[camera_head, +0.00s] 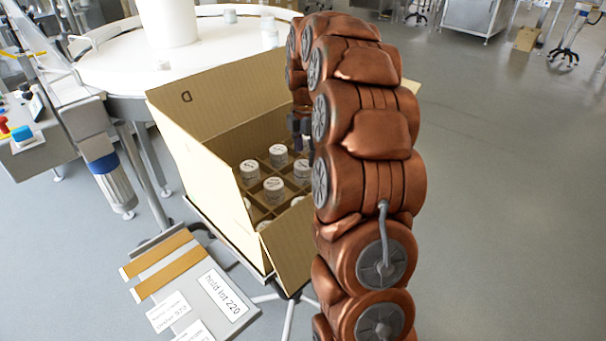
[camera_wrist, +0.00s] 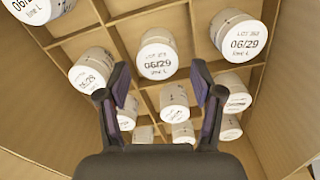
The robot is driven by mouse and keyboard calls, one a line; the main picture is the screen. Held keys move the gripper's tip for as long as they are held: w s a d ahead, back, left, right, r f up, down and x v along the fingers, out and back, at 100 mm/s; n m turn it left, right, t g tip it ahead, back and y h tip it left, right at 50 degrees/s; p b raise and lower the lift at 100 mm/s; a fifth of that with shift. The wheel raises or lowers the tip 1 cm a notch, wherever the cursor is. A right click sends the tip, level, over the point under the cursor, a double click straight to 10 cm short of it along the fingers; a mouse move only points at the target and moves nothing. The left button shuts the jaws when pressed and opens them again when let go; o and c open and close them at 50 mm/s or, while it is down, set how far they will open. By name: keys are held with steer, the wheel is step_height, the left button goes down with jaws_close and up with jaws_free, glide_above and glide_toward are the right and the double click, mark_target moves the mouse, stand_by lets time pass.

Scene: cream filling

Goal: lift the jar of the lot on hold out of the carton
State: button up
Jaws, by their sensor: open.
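An open cardboard carton (camera_head: 210,124) with dividers holds several white-lidded jars, such as one jar (camera_head: 275,188) in the head view. A sign (camera_head: 225,294) in front of the carton reads "hold lot 220". In the wrist view my gripper (camera_wrist: 160,88) is open and empty above the carton. A jar lid (camera_wrist: 157,54) marked 06/29 shows just beyond and between the fingertips. Another lid marked 06/29 (camera_wrist: 238,38) is at upper right. Their small lot numbers are not surely readable, so I cannot tell which jar is of lot 220. My arm hides the carton's right part in the head view.
Raised carton flaps and cardboard dividers (camera_wrist: 122,43) surround the jars. Behind the carton is a round white table (camera_head: 115,68) with several jars. A clipboard-like board with orange strips (camera_head: 160,265) is at front left.

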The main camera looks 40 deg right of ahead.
mark_target(303, 164)
steer(key=shift+w+a+f, duration=0.1)
steer(key=shift+a+f, duration=0.05)
steer(key=shift+f, duration=1.25)
steer(key=shift+w+a+f, duration=0.1)
steer(key=shift+a+f, duration=0.05)
steer(key=shift+f, duration=1.2)
steer(key=c, duration=1)
steer(key=shift+o, duration=0.2)
steer(key=shift+r, duration=0.15)
